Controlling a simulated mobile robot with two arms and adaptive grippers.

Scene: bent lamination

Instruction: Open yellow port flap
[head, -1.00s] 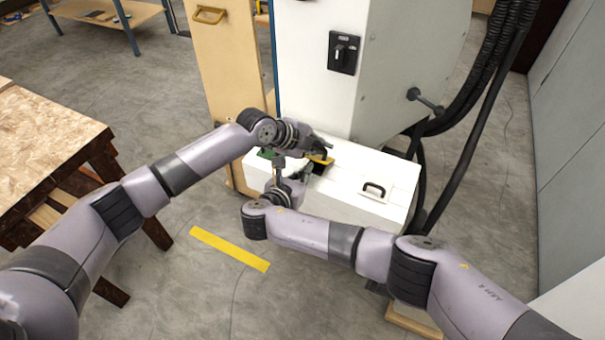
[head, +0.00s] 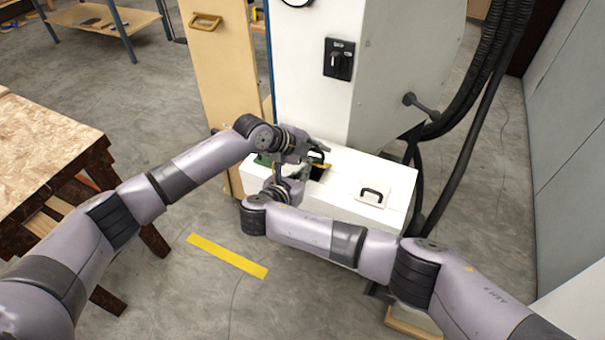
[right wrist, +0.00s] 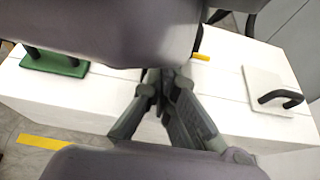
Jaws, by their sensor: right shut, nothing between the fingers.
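The yellow port flap (head: 322,171) shows only as a small yellow patch with a black handle on top of the low white box (head: 345,205). My arms cover part of it. A sliver of yellow (right wrist: 201,57) also shows in the right wrist view beside my arm. My left gripper (head: 324,145) is just above and behind the flap's black handle. Whether its fingers are apart is too small to tell. My right gripper (head: 304,170) is left of the yellow patch, over the box. In the right wrist view its fingers (right wrist: 162,76) meet at the tips, empty.
A white flap with a black handle (head: 372,196) lies right of the yellow one. A green flap (right wrist: 55,64) lies left on the box. The tall white cabinet (head: 312,75) stands behind. A wooden table (head: 45,140) is at left, and black hoses (head: 485,90) at right.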

